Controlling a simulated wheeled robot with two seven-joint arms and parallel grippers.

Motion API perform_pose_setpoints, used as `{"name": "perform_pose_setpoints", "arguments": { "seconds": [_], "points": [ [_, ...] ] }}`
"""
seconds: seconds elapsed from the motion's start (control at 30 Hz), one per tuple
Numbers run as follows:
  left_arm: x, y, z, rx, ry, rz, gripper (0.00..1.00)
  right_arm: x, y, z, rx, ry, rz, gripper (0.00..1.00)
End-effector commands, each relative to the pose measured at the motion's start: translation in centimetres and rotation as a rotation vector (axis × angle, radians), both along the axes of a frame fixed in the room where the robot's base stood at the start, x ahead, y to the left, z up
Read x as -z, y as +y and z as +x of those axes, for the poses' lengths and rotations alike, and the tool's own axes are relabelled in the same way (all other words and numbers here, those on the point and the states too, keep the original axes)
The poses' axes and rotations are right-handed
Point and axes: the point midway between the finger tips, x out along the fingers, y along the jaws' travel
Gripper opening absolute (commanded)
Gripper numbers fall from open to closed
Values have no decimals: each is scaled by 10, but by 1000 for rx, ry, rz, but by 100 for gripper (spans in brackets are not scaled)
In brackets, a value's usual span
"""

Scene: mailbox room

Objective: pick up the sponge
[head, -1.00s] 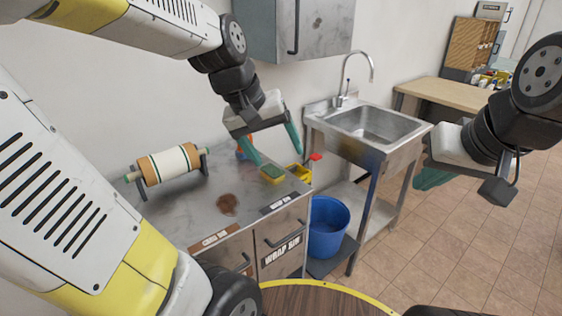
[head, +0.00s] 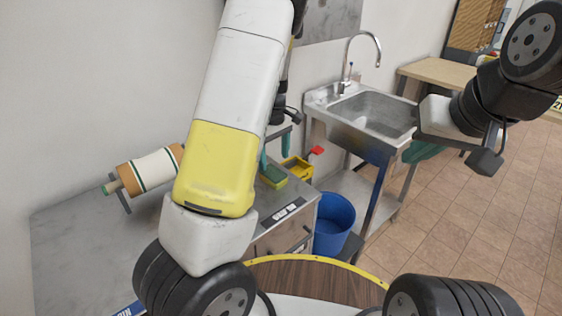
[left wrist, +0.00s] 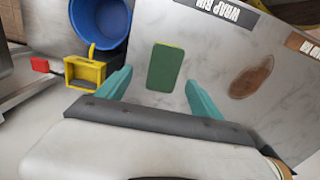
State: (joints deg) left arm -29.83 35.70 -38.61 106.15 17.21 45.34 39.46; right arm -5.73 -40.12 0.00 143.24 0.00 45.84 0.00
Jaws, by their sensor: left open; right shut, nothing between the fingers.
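The sponge (head: 273,177), green on top with yellow below, lies on the metal counter (head: 75,235) near its right end. In the left wrist view the sponge (left wrist: 165,67) shows between and beyond the two teal fingers. My left gripper (head: 275,152) is open above the counter, just behind the sponge in the head view and partly hidden by my arm. My right gripper (head: 422,152) is shut and empty, in front of the sink's right side.
A yellow container (head: 298,168) stands close to the sponge, with a red object (head: 317,150) beyond it. A blue bucket (head: 333,222) and a sink (head: 365,112) are to the right. A brown stain (left wrist: 252,78) marks the counter.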

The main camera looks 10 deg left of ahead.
Motion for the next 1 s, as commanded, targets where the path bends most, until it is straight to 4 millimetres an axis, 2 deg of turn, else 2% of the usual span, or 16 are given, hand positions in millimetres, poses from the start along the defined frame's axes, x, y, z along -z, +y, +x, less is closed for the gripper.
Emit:
{"name": "perform_pose_setpoints", "arguments": {
  "seconds": [0.4, 0.53, 0.73, 0.77, 1.0],
  "points": [
    [56, 4, -6, 1, 3, 0, 76, 0, 0, 0, 0, 0, 0, 0],
    [64, 4, -6, 2, 1, -1, 76, 0, 0, 0, 0, 0, 0, 0],
    [64, 3, -6, 3, 1, -1, 76, 0, 0, 0, 0, 0, 0, 0],
    [64, 3, -6, 3, 1, -1, 72, 0, 0, 0, 0, 0, 0, 0],
    [64, 3, -6, 3, 0, -1, 25, 0, 0, 0, 0, 0, 0, 0]
  ]
}}
